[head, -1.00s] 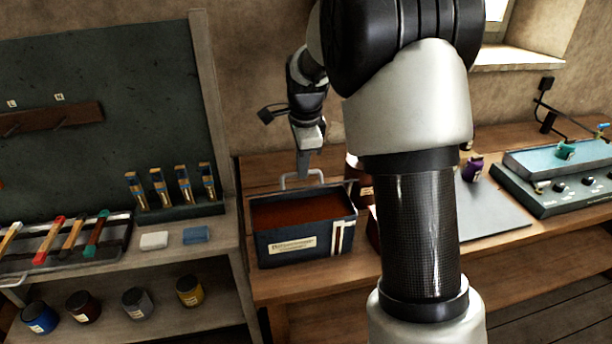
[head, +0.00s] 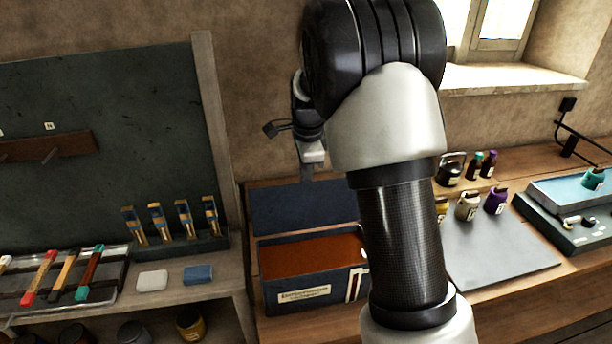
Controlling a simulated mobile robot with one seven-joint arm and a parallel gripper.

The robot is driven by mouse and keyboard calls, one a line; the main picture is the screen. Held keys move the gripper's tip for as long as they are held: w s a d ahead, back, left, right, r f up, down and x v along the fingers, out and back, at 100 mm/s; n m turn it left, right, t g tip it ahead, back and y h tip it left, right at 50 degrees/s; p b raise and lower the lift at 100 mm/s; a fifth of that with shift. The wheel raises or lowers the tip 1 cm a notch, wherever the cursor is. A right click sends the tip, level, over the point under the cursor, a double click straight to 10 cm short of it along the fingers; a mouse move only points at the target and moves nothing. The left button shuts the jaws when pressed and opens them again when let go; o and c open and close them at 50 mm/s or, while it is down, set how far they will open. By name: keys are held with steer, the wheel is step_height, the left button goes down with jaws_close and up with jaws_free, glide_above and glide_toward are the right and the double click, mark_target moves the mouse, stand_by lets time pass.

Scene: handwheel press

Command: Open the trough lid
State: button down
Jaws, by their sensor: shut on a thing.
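The trough (head: 318,292) is a dark blue box with a label on its front, on the wooden bench. Its top is open and shows a reddish-brown inside. Its dark blue lid (head: 300,207) stands raised behind the opening, its broad face turned to me. My gripper (head: 307,175) is at the lid's top edge, pointing down, and is shut on the lid handle. The handle and the fingertips' contact are hidden from this view. My forearm covers the trough's right end.
Ink jars (head: 468,205) and a grey plate (head: 500,250) lie right of my arm, beside a press-like device (head: 575,215). A window is at upper right.

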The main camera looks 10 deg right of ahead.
steer(key=shift+w+f+g+p, duration=0.3)
steer(key=shift+w+f+p, duration=0.15)
steer(key=shift+w, duration=0.25)
steer(key=shift+w+f+g+p, duration=0.35)
steer(key=shift+w+p, duration=0.2)
steer(key=shift+w, duration=0.1)
steer(key=shift+w+r, duration=0.1)
steer(key=c, duration=1.9)
jaws_free()
steer(key=shift+w, duration=0.15)
steer(key=shift+o, duration=0.3)
steer(key=shift+w+f, duration=0.2)
steer(key=shift+w, duration=0.1)
steer(key=shift+s+r, duration=0.1)
steer(key=shift+s, duration=0.05)
